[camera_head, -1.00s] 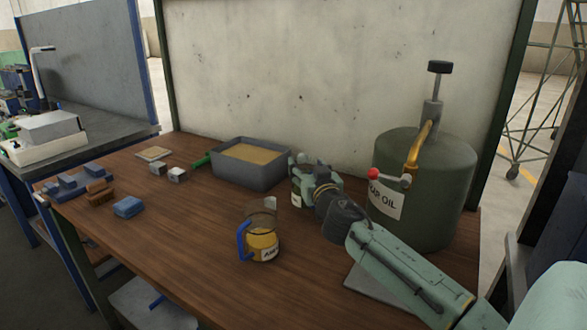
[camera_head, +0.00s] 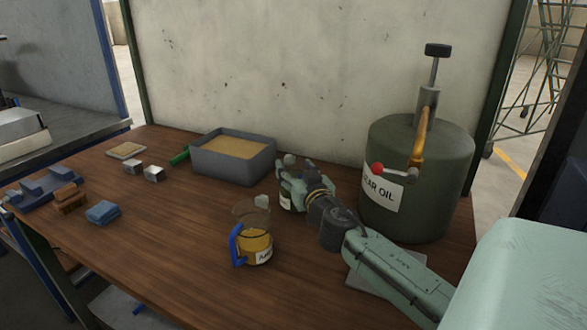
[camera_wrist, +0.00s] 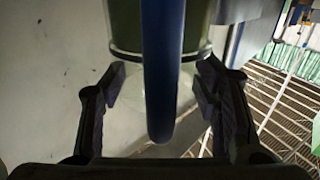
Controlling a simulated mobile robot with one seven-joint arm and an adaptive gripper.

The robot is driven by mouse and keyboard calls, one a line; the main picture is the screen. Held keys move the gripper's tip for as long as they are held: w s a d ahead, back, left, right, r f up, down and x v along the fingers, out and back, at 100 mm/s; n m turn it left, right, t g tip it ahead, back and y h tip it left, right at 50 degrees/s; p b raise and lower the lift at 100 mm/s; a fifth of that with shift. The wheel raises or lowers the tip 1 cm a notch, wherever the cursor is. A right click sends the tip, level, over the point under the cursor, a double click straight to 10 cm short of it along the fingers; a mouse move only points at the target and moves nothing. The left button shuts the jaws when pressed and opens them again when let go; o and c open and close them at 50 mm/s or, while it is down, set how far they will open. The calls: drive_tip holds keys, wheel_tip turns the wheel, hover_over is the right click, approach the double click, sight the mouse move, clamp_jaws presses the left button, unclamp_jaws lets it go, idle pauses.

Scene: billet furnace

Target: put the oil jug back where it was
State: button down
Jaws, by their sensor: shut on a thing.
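A clear jug with green contents and a white label (camera_head: 287,197) is at my gripper (camera_head: 304,172) near the middle of the table. In the wrist view, its blue handle (camera_wrist: 162,70) runs down between the fingers, and the clear jug body (camera_wrist: 125,30) is behind it. My gripper (camera_wrist: 160,82) is shut on this jug, with a finger on each side. My gripper hides part of the jug in the head view. I cannot tell whether its base touches the table. A second clear jug (camera_head: 257,243) with amber oil and a blue handle stands upright in front.
The large gear oil drum (camera_head: 430,205) with its pump stands close on the right. A grey bin (camera_head: 215,168) is behind to the left. Small blocks (camera_head: 153,174) and a blue pad (camera_head: 103,212) lie left on the wooden table (camera_head: 170,240). The left-front tabletop is clear.

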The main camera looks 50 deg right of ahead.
drive_tip(key=shift+f, duration=0.1)
drive_tip(key=c, duration=0.6)
unclamp_jaws()
